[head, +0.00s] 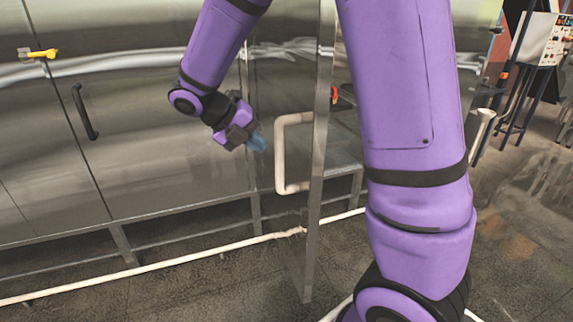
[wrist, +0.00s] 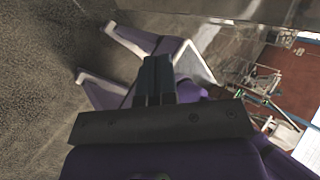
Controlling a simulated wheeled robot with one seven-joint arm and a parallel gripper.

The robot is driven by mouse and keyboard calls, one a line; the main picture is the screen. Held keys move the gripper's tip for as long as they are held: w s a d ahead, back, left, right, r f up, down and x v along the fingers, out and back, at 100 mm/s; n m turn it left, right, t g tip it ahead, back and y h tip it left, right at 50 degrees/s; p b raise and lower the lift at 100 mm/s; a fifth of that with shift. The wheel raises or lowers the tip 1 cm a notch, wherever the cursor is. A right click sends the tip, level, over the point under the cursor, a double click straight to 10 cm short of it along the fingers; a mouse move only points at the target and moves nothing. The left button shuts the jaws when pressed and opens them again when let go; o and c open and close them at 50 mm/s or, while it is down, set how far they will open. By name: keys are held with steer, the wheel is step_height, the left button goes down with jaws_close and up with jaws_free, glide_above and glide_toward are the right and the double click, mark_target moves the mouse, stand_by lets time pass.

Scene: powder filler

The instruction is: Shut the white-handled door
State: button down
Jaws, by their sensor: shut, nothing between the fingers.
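The white handle (head: 279,155) is a squared U-shaped bar on the left face of a steel door (head: 319,120). The door stands open, seen almost edge-on in the head view, its lower part reaching down near the floor. My gripper (head: 258,143) is shut and empty, with its bluish fingertips just left of the handle and apparently apart from it. In the wrist view my shut fingers (wrist: 155,75) point towards pale bars and purple shapes. I cannot tell there which parts are handle and which are reflection.
A long steel cabinet front (head: 150,130) runs behind, with a black handle (head: 85,112) and a yellow latch (head: 43,54) at left. A white pipe (head: 150,267) runs along the floor. A stand with a control box (head: 540,40) is at the far right. My arm hides the area right of the door.

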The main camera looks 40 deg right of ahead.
mark_target(305, 169)
steer(key=d+f, duration=0.2)
steer(key=d+f+n, duration=0.1)
steer(key=f, duration=0.2)
steer(key=d+f+n, duration=0.1)
steer(key=d+f, duration=0.1)
steer(key=f, duration=0.1)
steer(key=shift+s+d+h, duration=0.25)
steer(key=shift+d+h, duration=0.1)
steer(key=shift+h, duration=0.05)
steer(key=d, duration=0.1)
steer(key=s+d, duration=0.1)
steer(key=d, duration=0.1)
steer(key=shift+d+f, duration=0.1)
steer(key=shift+f, duration=0.05)
steer(key=shift+s+d, duration=0.15)
steer(key=shift+d, duration=0.4)
